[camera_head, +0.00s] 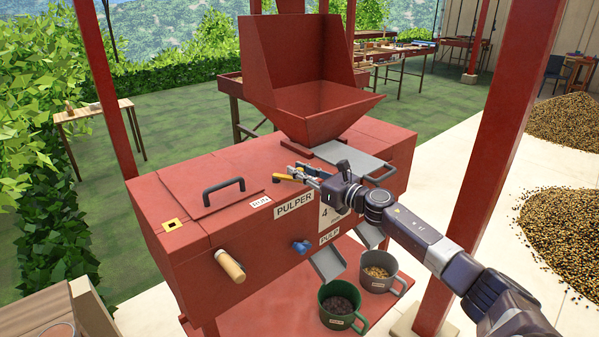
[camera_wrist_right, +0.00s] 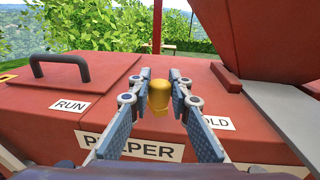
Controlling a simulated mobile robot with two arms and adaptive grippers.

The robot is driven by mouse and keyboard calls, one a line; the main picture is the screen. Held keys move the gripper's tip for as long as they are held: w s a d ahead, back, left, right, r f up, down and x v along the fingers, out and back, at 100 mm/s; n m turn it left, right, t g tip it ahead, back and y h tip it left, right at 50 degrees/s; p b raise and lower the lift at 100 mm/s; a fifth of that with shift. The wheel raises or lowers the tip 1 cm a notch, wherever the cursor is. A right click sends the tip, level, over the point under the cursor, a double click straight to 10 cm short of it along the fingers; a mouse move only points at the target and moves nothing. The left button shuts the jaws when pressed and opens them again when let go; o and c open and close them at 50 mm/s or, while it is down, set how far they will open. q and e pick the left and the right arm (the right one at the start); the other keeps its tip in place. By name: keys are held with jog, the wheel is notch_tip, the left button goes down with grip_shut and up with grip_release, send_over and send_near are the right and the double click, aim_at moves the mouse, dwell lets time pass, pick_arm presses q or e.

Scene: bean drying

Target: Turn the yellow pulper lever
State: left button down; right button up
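The yellow lever (camera_head: 287,178) is on the top front of the red pulper (camera_head: 300,228), left of the hopper's foot. My right gripper (camera_head: 300,171) reaches it from the right. In the right wrist view my gripper (camera_wrist_right: 160,80) has its fingers on both sides of the lever's rounded yellow end (camera_wrist_right: 159,97). The fingertips are very close to it. I cannot tell whether they touch or grip it. The lever's base is hidden. The RUN label (camera_wrist_right: 70,105) is on the left, and a partly hidden label ending in OLD (camera_wrist_right: 218,123) is on the right. My left gripper is not in view.
The red hopper (camera_head: 310,75) rises behind the gripper. A black handle (camera_head: 223,185) and a wooden crank knob (camera_head: 230,265) stick out on the left. A grey tray (camera_head: 355,158) is behind my wrist. A red post (camera_head: 490,150) stands right; labelled mugs (camera_head: 340,305) sit below.

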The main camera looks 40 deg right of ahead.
jog(key=o, duration=0.4)
jog(key=shift+d, duration=0.1)
jog(key=shift+o, duration=0.2)
jog(key=shift+s, duration=0.1)
jog(key=shift+s+d+f, duration=0.1)
jog(key=shift+s+f, duration=0.05)
jog(key=shift+s, duration=0.4)
jog(key=s+d, duration=0.2)
jog(key=s, duration=0.8)
jog(key=shift+s, duration=0.25)
